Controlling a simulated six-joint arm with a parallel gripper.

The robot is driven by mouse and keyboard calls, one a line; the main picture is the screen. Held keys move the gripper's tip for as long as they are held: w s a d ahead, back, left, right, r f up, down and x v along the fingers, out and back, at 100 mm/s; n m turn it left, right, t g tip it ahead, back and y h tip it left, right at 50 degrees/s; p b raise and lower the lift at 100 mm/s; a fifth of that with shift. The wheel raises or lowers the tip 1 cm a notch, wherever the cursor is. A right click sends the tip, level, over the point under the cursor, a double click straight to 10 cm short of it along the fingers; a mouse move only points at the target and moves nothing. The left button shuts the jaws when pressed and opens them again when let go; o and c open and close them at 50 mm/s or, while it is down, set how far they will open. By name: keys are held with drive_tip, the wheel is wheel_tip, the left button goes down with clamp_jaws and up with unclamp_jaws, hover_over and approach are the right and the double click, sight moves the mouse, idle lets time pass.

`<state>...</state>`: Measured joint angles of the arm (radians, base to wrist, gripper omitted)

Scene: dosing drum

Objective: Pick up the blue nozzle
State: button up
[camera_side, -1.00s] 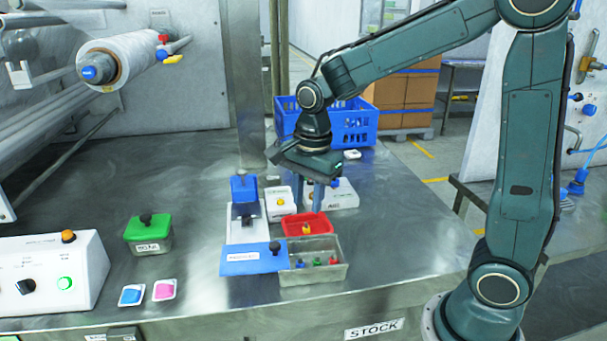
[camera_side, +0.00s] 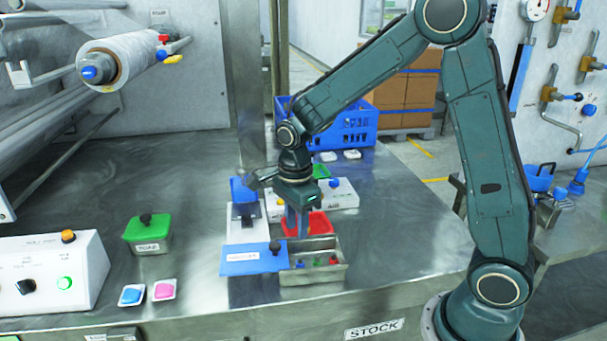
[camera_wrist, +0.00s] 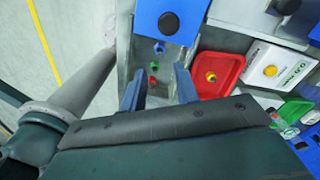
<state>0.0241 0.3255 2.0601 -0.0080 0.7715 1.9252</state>
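The blue nozzle (camera_side: 299,263) is at the left of a row in a metal bin (camera_side: 337,272), beside the blue lid that covers part of the bin. It also shows in the wrist view (camera_wrist: 158,47), nearest the lid, with a green nozzle (camera_wrist: 154,66) and a red nozzle (camera_wrist: 152,80) in line. My gripper (camera_side: 297,228) points down above the bin area and overlaps the red tray in the side view. In the wrist view its two fingers (camera_wrist: 158,72) are apart with nothing held between them. The blue nozzle is beyond the fingertips there.
The blue lid (camera_side: 253,258) with a black knob lies left of the nozzles. A red tray (camera_side: 320,223) with a yellow knob stands behind the bin. White boxes stand behind that. A green-lidded tin (camera_side: 148,230) is at left. Table to the bin's right is clear.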

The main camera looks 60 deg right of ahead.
hover_over(300, 258)
drive_tip(key=f, duration=0.5)
drive_tip(key=shift+w+a, duration=0.2)
drive_tip(key=shift+a, duration=0.05)
drive_tip(key=shift+s+d+f, duration=0.1)
drive_tip(key=shift+f, duration=1.2)
drive_tip(key=shift+s+d+f, duration=0.1)
drive_tip(key=shift+f, duration=1.15)
clamp_jaws()
